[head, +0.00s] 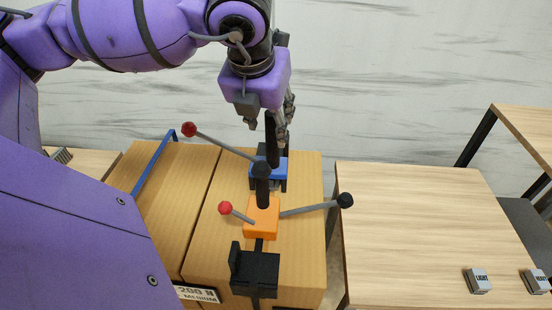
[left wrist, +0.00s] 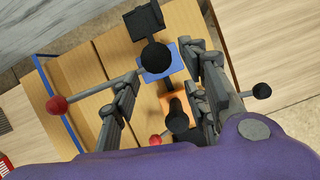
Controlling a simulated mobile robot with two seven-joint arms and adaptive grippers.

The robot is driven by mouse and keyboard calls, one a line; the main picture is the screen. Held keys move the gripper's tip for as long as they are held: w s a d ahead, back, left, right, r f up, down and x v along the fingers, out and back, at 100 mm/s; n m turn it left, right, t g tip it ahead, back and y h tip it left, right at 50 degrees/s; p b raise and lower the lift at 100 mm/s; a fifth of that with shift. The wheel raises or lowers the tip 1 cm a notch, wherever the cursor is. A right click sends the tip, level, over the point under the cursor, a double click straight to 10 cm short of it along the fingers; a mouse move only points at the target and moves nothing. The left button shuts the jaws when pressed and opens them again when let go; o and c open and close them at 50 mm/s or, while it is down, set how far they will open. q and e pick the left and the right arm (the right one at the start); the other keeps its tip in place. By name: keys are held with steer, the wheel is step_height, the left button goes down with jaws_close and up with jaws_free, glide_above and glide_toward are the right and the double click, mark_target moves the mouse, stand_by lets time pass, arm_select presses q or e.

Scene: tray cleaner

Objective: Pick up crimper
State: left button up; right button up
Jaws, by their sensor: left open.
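Two crimper-like tools stand on the wooden box top; no label shows which is the crimper. The blue one (head: 256,169) has a black upright post and a long grey lever ending in a red ball (head: 189,130). The orange one (head: 262,222) stands nearer, with a black post, a short red-ball lever and a lever ending in a black ball (head: 345,200). My left gripper (head: 281,133) is open above and beside the blue tool's post. In the left wrist view the blue block (left wrist: 161,70) shows between the spread fingers, apart from them. My right gripper is not in view.
A black bracket (head: 254,270) stands at the box's front, near a "200 N MEDIUM" label (head: 197,293). A wooden table (head: 410,230) at right holds small blocks marked LIGHT (head: 478,281) and HEAVY (head: 536,281). Most of that table is clear. A blue rail (head: 153,160) runs along the left.

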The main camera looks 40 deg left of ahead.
mark_target(271, 137)
arm_select(q)
steer(key=x, duration=0.6)
steer(key=shift+w+a+f+p, duration=0.15)
steer(key=shift+f+p, duration=0.1)
steer(key=shift+p, duration=0.1)
steer(key=shift+c, duration=0.2)
jaws_close()
steer(key=shift+r, duration=0.1)
